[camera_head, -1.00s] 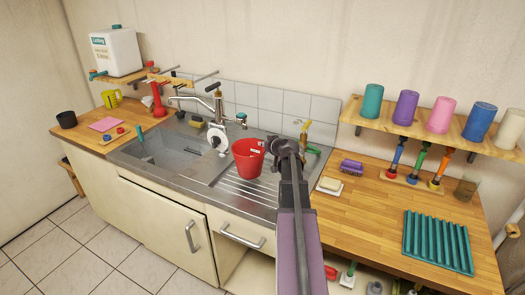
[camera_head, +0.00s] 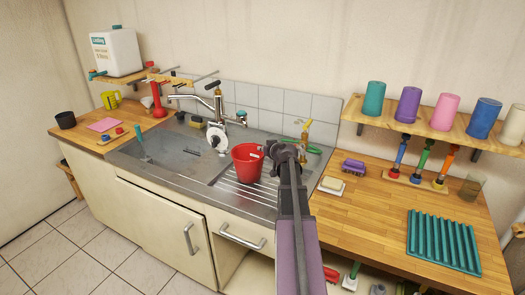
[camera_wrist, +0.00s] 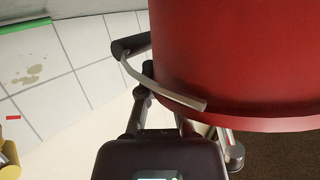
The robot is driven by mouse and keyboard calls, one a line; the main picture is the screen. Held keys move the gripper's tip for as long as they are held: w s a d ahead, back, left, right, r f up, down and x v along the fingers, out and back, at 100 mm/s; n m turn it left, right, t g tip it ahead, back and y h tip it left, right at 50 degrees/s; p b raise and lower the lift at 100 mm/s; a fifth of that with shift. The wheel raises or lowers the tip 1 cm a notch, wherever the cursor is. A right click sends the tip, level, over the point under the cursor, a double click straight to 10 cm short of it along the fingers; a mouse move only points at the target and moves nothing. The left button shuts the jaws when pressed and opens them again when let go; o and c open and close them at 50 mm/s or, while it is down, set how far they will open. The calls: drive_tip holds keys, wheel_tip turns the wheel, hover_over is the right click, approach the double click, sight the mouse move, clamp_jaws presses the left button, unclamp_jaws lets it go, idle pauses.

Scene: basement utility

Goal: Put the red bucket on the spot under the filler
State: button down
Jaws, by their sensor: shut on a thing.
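The red bucket (camera_head: 247,164) is upright at the ribbed drainer of the steel sink unit, in the head view. I cannot tell whether its base touches the drainer. My gripper (camera_head: 272,148) is at the bucket's right side, shut on it near the rim. In the wrist view the bucket's red wall (camera_wrist: 235,55) fills the upper right, and the grey wire handle crosses in front. Part of the fingers is hidden. A brass tap (camera_head: 305,131) stands behind and right of the bucket. A chrome mixer tap (camera_head: 217,105) stands behind the sink basin.
A soap dish (camera_head: 331,185) and a purple brush (camera_head: 353,167) lie right of the drainer. A teal ribbed mat (camera_head: 442,241) is farther right. A shelf with several cups (camera_head: 445,110) overhangs there. A white canister (camera_head: 116,51) is at upper left, above a pink cloth (camera_head: 104,124).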

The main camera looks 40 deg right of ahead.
drive_tip(key=shift+f, duration=0.1)
drive_tip(key=c, duration=1.3)
unclamp_jaws()
drive_tip(key=o, duration=0.5)
drive_tip(key=p+v, duration=0.4)
drive_tip(key=v, duration=0.8)
